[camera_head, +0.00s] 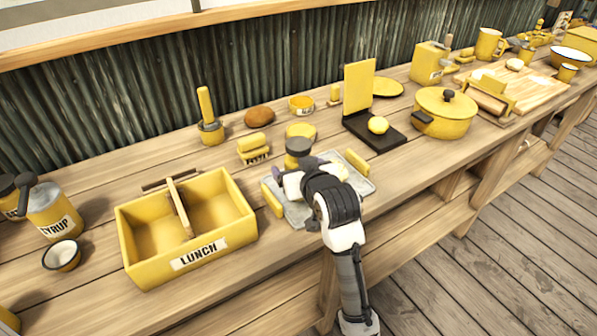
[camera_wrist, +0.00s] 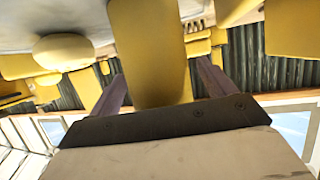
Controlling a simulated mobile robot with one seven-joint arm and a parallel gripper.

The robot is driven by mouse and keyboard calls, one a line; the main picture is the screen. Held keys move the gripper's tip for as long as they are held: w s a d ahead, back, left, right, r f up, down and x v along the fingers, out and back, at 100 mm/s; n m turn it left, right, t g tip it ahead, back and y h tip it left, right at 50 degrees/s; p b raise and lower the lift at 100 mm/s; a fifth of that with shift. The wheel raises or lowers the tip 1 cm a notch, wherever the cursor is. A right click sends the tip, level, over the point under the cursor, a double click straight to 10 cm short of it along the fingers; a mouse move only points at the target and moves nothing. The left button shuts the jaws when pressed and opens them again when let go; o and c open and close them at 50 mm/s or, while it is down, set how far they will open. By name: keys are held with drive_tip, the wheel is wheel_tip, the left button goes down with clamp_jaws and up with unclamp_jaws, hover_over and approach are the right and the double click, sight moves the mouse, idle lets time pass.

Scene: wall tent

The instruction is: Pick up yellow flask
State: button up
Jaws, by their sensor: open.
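The yellow flask (camera_head: 298,147), with a dark grey cap, stands upright by the grey metal tray (camera_head: 296,214) in the head view. Its lower part is hidden by my gripper (camera_head: 288,170); whether it stands on the tray or just behind it cannot be told. In the wrist view, a yellow rounded body (camera_wrist: 148,45), which looks like the flask, shows between the two spread purple-grey fingers of my gripper (camera_wrist: 160,72). The fingers are open, one on each side of it, with a visible gap. I cannot see contact.
A yellow lunch box (camera_head: 140,268) stands left of the tray. Behind are a yellow brush (camera_head: 253,148), a brown potato-like object (camera_head: 259,117) and a small bowl (camera_head: 301,105). A black stand (camera_head: 382,141) and a yellow pot (camera_head: 443,115) stand to the right.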

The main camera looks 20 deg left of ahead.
drive_tip(key=c, duration=1.2)
drive_tip(key=shift+r, duration=0.1)
drive_tip(key=shift+c, duration=0.2)
